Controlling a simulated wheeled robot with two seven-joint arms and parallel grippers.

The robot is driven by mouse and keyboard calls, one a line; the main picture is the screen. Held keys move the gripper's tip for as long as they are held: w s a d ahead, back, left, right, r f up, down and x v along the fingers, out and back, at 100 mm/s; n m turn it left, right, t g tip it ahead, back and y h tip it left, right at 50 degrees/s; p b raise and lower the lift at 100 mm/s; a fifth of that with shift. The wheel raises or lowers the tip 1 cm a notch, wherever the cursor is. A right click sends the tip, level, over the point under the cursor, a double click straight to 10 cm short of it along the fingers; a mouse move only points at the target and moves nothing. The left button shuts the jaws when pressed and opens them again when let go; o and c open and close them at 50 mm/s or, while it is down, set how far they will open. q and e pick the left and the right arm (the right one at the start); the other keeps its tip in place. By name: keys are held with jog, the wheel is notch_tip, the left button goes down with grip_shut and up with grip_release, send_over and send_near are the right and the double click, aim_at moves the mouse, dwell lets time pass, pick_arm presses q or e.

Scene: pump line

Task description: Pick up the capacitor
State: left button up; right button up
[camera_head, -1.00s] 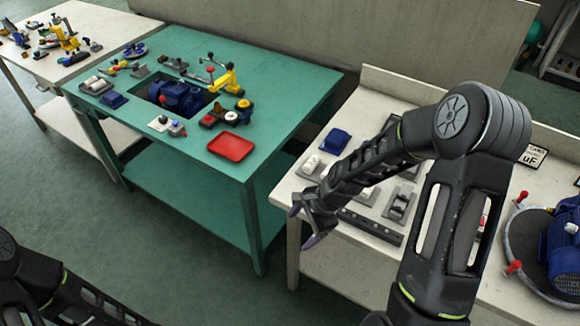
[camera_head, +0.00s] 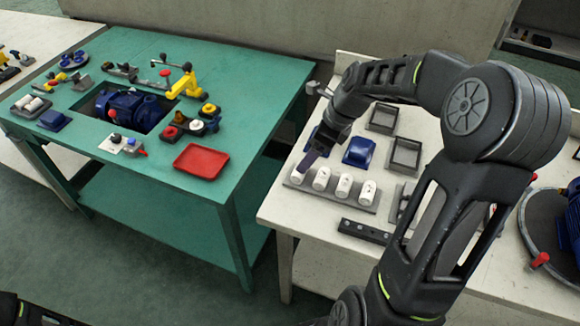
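A row of several white cylindrical capacitors stands in a grey rack (camera_head: 332,190) on the white table at right. The leftmost capacitor (camera_head: 297,176) is directly below the fingertips of my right gripper (camera_head: 306,163). Another capacitor (camera_head: 321,179) stands just right of it. My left gripper is out of view; only a bit of dark arm shows at bottom left.
Blue covers (camera_head: 360,152) and an empty grey tray (camera_head: 404,154) sit behind the rack. A dark bar (camera_head: 364,231) lies in front. The green table (camera_head: 130,187) holds a blue motor (camera_head: 128,108), a red tray (camera_head: 201,161) and small parts. A floor gap separates the tables.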

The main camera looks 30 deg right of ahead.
jog(key=shift+x, duration=1.2)
jog(key=shift+s, duration=0.15)
jog(key=shift+p+x, duration=0.6)
jog(key=shift+x, duration=2.05)
jog(key=shift+s+d+f, duration=0.1)
jog(key=shift+s+d, duration=0.05)
jog(key=shift+s, duration=0.05)
jog(key=c, duration=1.3)
notch_tip(320, 180, up, 10)
jog(key=shift+b, duration=0.4)
